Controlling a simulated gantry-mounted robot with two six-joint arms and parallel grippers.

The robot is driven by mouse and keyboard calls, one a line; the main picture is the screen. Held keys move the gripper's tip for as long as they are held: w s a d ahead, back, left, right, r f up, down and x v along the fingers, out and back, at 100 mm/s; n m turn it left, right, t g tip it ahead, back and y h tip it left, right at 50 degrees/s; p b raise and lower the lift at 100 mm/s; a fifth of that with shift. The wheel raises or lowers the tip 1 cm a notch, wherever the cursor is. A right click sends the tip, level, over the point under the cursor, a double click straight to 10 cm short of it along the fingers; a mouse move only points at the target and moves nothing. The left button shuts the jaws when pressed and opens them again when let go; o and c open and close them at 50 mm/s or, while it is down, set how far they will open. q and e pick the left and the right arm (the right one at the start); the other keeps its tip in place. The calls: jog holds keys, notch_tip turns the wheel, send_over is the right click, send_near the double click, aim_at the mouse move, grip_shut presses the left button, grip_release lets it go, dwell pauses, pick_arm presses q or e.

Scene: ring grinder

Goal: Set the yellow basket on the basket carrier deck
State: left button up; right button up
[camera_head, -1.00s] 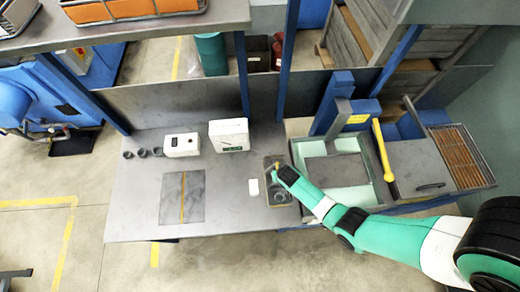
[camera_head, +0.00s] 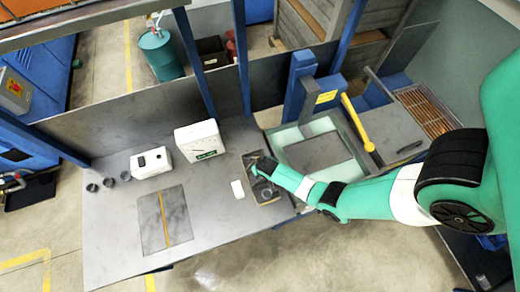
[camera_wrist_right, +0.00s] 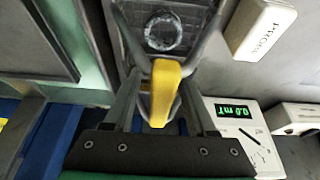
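In the right wrist view a yellow handle grip (camera_wrist_right: 168,85) sits between the two fingers of my right gripper (camera_wrist_right: 165,75). Grey bars run from the grip to a dark mesh basket (camera_wrist_right: 128,35) with a ring-like part inside. The fingertips look close against the grip; whether they clamp it is unclear. In the head view this gripper (camera_head: 258,168) is over a dark basket area (camera_head: 265,192) at the bench's right end, and the arm partly covers it. I cannot tell which surface is the basket carrier deck. My left gripper is not in view.
The grey bench (camera_head: 110,215) holds a white meter (camera_head: 200,140), a small white box (camera_head: 151,162), several dark rings and a dark mat (camera_head: 165,220). The grinder's basin (camera_head: 318,152), a yellow bar (camera_head: 357,122) and a slatted rack (camera_head: 428,112) stand right. Orange contents show top left.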

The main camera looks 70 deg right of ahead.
grip_shut()
dwell(1.2)
